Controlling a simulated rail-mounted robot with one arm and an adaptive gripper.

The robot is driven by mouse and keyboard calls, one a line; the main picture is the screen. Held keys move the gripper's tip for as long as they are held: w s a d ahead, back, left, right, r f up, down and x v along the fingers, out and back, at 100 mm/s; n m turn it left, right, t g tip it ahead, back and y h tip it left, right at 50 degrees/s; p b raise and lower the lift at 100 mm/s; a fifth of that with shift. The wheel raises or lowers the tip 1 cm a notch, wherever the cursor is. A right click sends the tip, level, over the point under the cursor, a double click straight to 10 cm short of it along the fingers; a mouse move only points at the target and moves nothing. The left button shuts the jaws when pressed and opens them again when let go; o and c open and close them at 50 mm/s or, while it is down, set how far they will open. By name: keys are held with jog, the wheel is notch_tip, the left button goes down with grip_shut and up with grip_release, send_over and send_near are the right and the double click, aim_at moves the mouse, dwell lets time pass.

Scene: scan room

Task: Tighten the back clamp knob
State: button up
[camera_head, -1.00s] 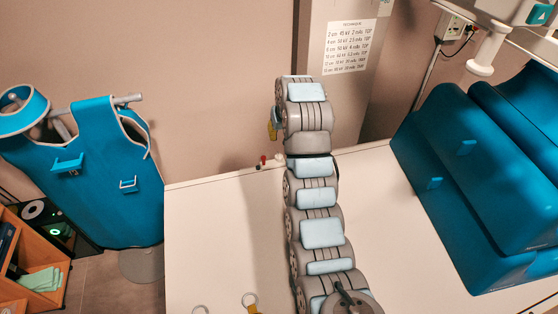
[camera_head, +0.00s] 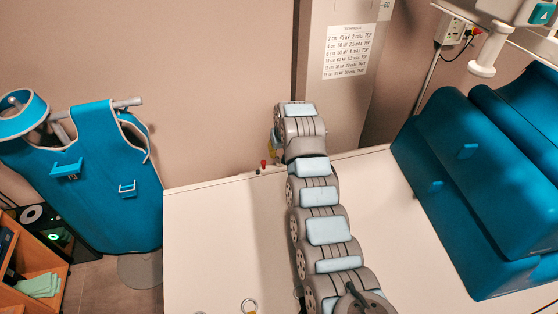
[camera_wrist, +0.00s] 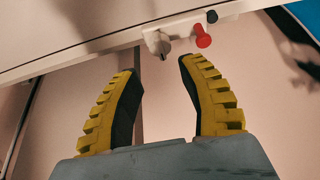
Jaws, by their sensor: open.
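A small red knob (camera_head: 263,164) shows at the table's back edge in the head view. In the wrist view, the red knob (camera_wrist: 203,38) hangs near a pale clamp bracket (camera_wrist: 155,42) on the table edge, with a small black round end (camera_wrist: 212,16) above it. My gripper (camera_wrist: 159,66) is open and empty, its two yellow-and-black fingers spread below the bracket. The knob is just beyond the right fingertip, apart from it in the picture. In the head view, my arm hides most of the gripper.
Blue cushions (camera_head: 480,180) fill the right side. The wall is close behind the table.

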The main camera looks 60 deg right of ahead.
aim_at(279, 160)
jog(key=shift+x, duration=2.35)
jog(key=shift+b+x, duration=1.3)
jog(key=shift+x, duration=0.15)
jog(key=shift+w, duration=0.1)
grip_shut()
